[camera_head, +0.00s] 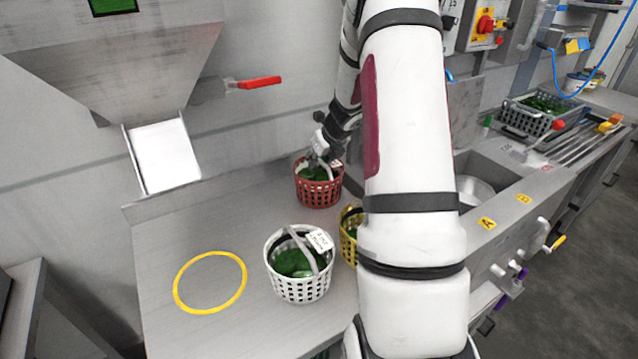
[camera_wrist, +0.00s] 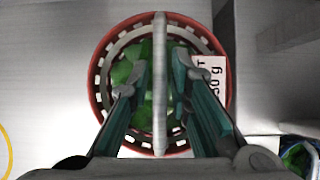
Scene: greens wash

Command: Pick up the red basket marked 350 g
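The red basket (camera_head: 318,196) stands on the steel counter near the back wall, with green leaves inside. In the wrist view the red basket (camera_wrist: 99,103) is seen from above, its pale handle (camera_wrist: 159,130) running straight up the picture. A white tag (camera_wrist: 212,78) on its right side reads partly "50 g"; the rest is hidden by a finger. My gripper (camera_wrist: 160,68) is over the basket, with one finger on each side of the handle. Gaps show between the handle and both fingers. In the head view my gripper (camera_head: 321,160) is at the basket's top, partly hidden.
A white basket (camera_head: 300,290) of greens with a tag stands in front. A yellow basket (camera_head: 348,240) is partly hidden behind my arm. A yellow ring (camera_head: 177,288) marks clear counter at the left. A chute (camera_head: 165,155) hangs at the back; a sink (camera_head: 478,192) lies right.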

